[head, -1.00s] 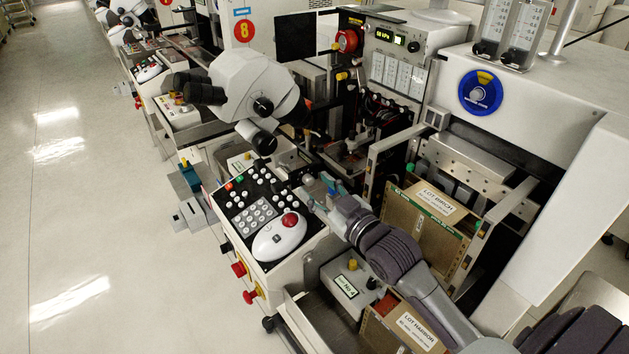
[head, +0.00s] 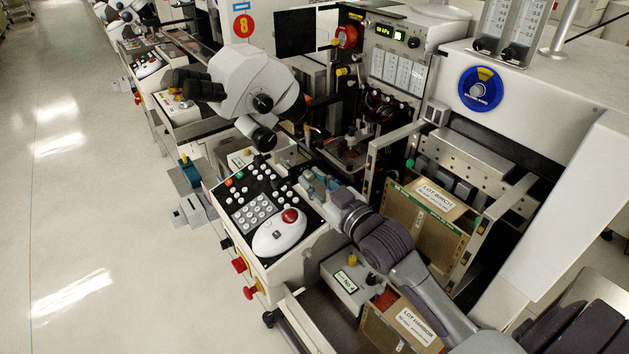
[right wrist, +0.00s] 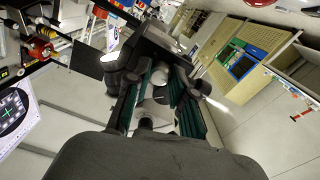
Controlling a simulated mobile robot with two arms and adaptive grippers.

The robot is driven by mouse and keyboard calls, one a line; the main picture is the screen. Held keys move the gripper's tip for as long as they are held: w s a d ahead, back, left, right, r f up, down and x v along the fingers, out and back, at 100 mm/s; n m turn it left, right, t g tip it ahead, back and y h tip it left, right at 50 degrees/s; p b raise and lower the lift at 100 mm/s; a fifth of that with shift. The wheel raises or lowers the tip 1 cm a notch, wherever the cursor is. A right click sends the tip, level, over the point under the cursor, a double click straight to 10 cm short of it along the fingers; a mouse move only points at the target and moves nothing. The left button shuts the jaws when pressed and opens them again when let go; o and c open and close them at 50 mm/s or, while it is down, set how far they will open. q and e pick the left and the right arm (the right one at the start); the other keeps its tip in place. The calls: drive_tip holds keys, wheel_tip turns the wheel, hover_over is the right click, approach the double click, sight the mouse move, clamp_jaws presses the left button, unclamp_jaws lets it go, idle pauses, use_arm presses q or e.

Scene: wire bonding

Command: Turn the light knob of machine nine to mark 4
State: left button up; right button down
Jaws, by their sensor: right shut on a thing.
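The near machine's control panel (head: 247,214) has white buttons, a keypad and a white mouse-like controller (head: 279,233) with a red button. My right gripper (head: 309,182) is at the panel's right edge, its fingers low over the surface. In the right wrist view its two green-lined fingers are shut on a round grey knob (right wrist: 161,97) with a light pointer line. The numbers of the knob's scale cannot be read. In the head view the fingers and wrist hide the knob. My left gripper is not in view.
A microscope head (head: 253,85) stands just behind the panel. To the right are the Lot Birch box (head: 425,222), the Lot Harbor box (head: 398,325) and a grey box labelled No 4 (head: 347,284). The aisle floor (head: 80,220) at left is clear.

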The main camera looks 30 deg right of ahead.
drive_tip(key=shift+r+m+p, duration=0.1)
drive_tip(key=shift+m+p, duration=1.1)
drive_tip(key=m+p, duration=0.2)
drive_tip(key=m, duration=0.1)
drive_tip(key=shift+m+p, duration=0.3)
drive_tip(key=shift+p, duration=0.1)
drive_tip(key=m+p, duration=0.2)
drive_tip(key=m, duration=0.1)
drive_tip(key=shift+m, duration=0.3)
drive_tip(key=shift+m+p, duration=0.65)
drive_tip(key=shift+m, duration=1.05)
drive_tip(key=c, duration=1)
unclamp_jaws()
